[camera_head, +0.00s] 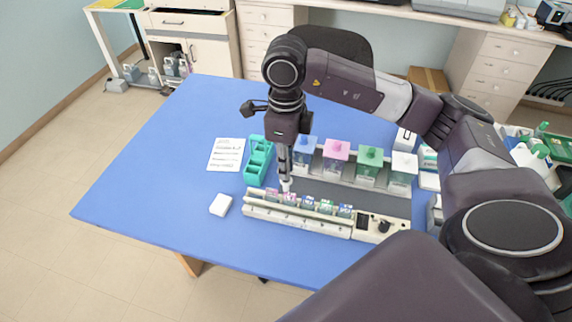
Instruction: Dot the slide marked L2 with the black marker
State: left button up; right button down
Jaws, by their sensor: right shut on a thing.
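My right gripper (285,168) points straight down over the left part of the white slide-holder strip (262,211). It is shut on a slim upright thing, which I take to be the black marker (286,186). Only its small pale lower end shows below the fingers. That end is close above or at the slides; I cannot tell whether it touches. Several slides with coloured labels (326,207) stand in a row in the strip. Their marks are too small to read, so I cannot pick out L2. My left gripper is not in view.
A teal rack (252,179) and a written sheet (226,154) lie left of the gripper. A small white block (220,204) lies front left. The blue table's (150,170) left side is clear.

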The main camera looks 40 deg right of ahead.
jog(key=shift+f+b, duration=0.35)
jog(key=shift+b, duration=0.15)
dwell(2.6)
jog(key=shift+r+p, duration=1.6)
jog(key=shift+r, duration=1.45)
